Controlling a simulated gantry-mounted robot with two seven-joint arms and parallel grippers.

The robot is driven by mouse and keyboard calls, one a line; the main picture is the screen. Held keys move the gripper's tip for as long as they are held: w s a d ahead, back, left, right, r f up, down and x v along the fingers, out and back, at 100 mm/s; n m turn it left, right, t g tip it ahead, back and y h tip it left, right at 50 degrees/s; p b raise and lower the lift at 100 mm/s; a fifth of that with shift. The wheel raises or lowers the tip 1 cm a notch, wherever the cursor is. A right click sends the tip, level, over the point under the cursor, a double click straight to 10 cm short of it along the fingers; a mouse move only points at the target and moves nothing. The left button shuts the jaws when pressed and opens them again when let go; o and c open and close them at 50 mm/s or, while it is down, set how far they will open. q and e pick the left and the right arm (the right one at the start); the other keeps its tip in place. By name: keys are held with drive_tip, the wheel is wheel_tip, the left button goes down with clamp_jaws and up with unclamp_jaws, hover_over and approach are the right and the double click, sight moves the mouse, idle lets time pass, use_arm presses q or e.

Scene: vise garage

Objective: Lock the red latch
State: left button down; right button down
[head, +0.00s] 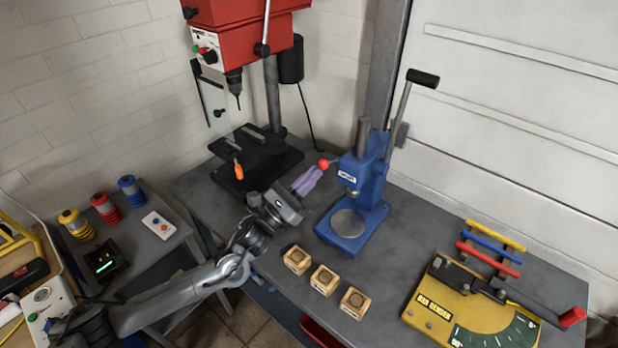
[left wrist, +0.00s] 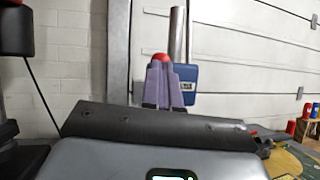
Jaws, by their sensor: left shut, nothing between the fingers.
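The blue press (head: 368,180) stands on the grey bench and also shows in the left wrist view (left wrist: 187,84). A small rod with a red ball knob (head: 323,163) sticks out from its left side; this looks like the red latch. My left gripper (head: 314,172) has purple fingers, shut with nothing between them, and its tips are right beside the knob. In the left wrist view the knob (left wrist: 160,57) shows just past the fingertips (left wrist: 163,66), its lower part hidden by them. I cannot tell whether they touch. My right gripper is not in view.
A red drill press (head: 240,40) stands behind on the left. Several small wooden blocks (head: 323,280) lie in front of the blue press. A yellow bender (head: 450,300) with a red-tipped handle is at the right. The press's long lever (head: 400,112) stands raised.

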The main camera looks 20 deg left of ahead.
use_arm(q)
drive_tip(key=shift+r, duration=0.15)
drive_tip(key=w+r+b, duration=0.2)
drive_tip(key=r+b, duration=0.2)
drive_tip(key=r, duration=0.1)
drive_tip(key=shift+w+d+r+b, duration=0.2)
drive_tip(key=shift+w+d+b, duration=0.15)
drive_tip(key=shift+w+d, duration=0.05)
drive_tip(key=shift+w+d+r+b, duration=0.1)
drive_tip(key=shift+w+r+b, duration=0.2)
drive_tip(key=shift+r+b, duration=0.1)
drive_tip(key=shift+s, duration=0.1)
idle(0.5)
